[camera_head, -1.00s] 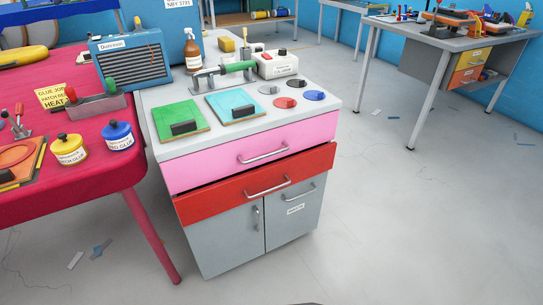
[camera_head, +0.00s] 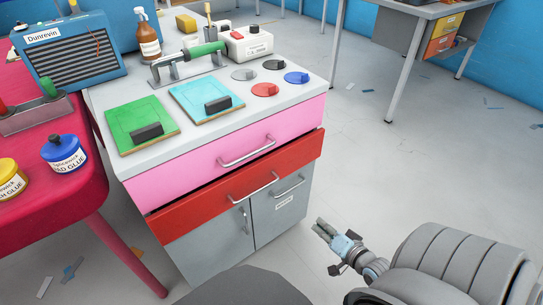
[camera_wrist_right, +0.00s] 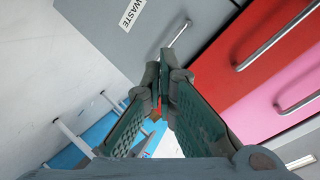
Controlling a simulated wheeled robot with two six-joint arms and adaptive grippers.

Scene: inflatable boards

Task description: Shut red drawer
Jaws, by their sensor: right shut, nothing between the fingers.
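The red drawer (camera_head: 212,203) is in the cabinet below the pink drawer (camera_head: 190,172). It stands out a little from the cabinet front, with a dark gap above it, and has a silver bar handle (camera_head: 254,188). My right gripper (camera_head: 322,228) is shut and empty, to the right of the cabinet and apart from it. In the right wrist view my right gripper (camera_wrist_right: 162,75) has its fingertips together, with the red drawer (camera_wrist_right: 250,65) and its handle to the right. My left gripper is not in view.
The cabinet's grey doors (camera_head: 275,210) are below the red drawer. Green and blue boards (camera_head: 205,98) and a green-handled tool lie on its top. A red table (camera_head: 75,215) with glue jars stands close at left.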

